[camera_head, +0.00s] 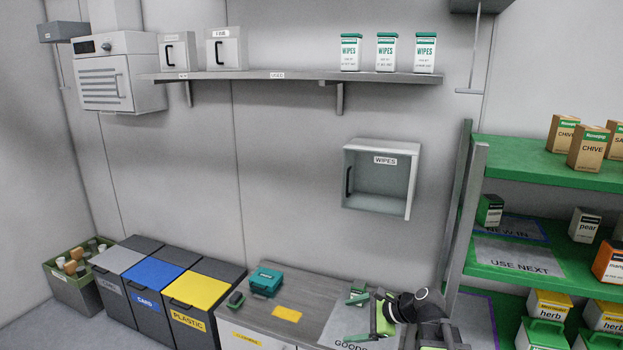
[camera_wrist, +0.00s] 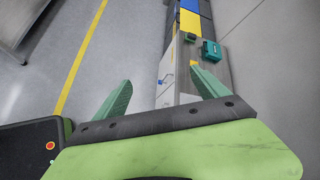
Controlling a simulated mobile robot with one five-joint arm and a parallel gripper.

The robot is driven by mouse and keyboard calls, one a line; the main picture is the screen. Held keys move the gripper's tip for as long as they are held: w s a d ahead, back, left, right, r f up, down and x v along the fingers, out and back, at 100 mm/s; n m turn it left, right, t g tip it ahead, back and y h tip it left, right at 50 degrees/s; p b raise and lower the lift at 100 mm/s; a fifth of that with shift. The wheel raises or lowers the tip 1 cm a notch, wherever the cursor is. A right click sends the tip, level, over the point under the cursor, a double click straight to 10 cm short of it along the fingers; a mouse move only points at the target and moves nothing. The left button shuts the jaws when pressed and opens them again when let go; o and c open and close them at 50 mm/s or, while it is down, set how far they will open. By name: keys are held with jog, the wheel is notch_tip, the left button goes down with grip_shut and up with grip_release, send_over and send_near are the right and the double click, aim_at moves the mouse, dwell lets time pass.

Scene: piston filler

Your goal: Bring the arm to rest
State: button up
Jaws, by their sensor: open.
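My gripper (camera_head: 366,305) is at the lower right of the head view, above the right part of the grey counter (camera_head: 302,294). My dark arm links behind it partly hide the counter's right end. In the wrist view, the two green fingers of my gripper (camera_wrist: 162,91) stand wide apart with nothing between them. The counter (camera_wrist: 188,98) shows beyond and between the fingers, with floor to the left.
A teal box (camera_head: 266,281) and a yellow card (camera_head: 287,314) lie on the counter. Lidded bins (camera_head: 198,300) stand left. A green-shelved rack (camera_head: 515,255) stands close right of my arm. An open wall box labelled WIPES (camera_head: 380,185) hangs above.

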jog(key=s+a+f+n+g+h, duration=0.3)
jog(key=s+a+f+n, duration=0.2)
jog(key=s+f+n, duration=0.15)
jog(key=s+d+f+n+g+h, duration=0.2)
jog(key=s+d+n+h, duration=0.3)
jog(key=d+n, duration=0.5)
jog(key=shift+s+f+n+g+h, duration=0.2)
jog(key=shift+f+n+g+h, duration=0.15)
jog(key=shift+f, duration=0.25)
